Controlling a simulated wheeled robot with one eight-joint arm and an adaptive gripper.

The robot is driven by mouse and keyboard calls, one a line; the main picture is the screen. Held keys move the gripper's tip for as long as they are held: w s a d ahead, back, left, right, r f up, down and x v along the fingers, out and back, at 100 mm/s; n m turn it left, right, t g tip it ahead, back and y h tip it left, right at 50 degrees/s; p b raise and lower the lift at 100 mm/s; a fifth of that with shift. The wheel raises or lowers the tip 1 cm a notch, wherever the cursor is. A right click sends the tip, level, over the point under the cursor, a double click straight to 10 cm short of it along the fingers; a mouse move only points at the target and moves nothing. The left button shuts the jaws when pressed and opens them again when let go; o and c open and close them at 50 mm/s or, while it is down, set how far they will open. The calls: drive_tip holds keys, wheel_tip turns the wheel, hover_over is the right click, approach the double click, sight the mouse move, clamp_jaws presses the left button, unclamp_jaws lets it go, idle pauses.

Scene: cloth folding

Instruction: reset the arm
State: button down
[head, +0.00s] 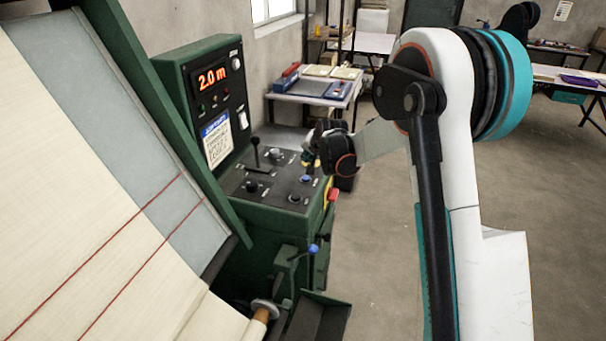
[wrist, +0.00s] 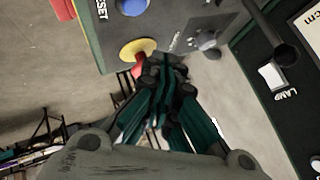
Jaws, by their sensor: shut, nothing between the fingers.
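The green machine's control panel (head: 268,191) has dark knobs, a lever and a blue button (head: 306,179). In the wrist view the blue button (wrist: 132,6) sits at the top beside the printed word RESET. My gripper (head: 311,160) hangs over the panel's right part, and the head view does not show whether it touches anything. In the wrist view my gripper (wrist: 163,68) has its fingers together and empty. Its tips appear below the blue button and beside a yellow disc (wrist: 138,48) with a red part, partly hidden by a finger. A red button (head: 333,195) shows on the panel's right side.
A display box (head: 210,85) reading 2.0 m stands behind the panel. Cream cloth (head: 80,190) with two red lines slopes down at left. A lamp switch (wrist: 272,75) is at right in the wrist view.

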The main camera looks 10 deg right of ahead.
drive_tip(key=s+r+n+b, duration=0.1)
drive_tip(key=s+r, duration=0.3)
drive_tip(key=s, duration=0.3)
drive_tip(key=s+a+r+n+g, duration=0.15)
drive_tip(key=s+r, duration=0.25)
drive_tip(key=s, duration=0.4)
drive_tip(key=s+d+r+n+t+b, duration=0.1)
drive_tip(key=s+r, duration=0.3)
drive_tip(key=s, duration=0.3)
drive_tip(key=s+f+n+g+b, duration=0.1)
drive_tip(key=s+f+n, duration=0.1)
drive_tip(key=s, duration=1.1)
drive_tip(key=s+f+n+b, duration=0.1)
drive_tip(key=s+f+n, duration=0.1)
drive_tip(key=s, duration=1.1)
drive_tip(key=shift+a+f+g+h, duration=0.2)
drive_tip(key=shift+f+g+h, duration=0.2)
drive_tip(key=shift+f, duration=0.25)
drive_tip(key=shift+s+n, duration=0.1)
drive_tip(key=shift+n, duration=0.15)
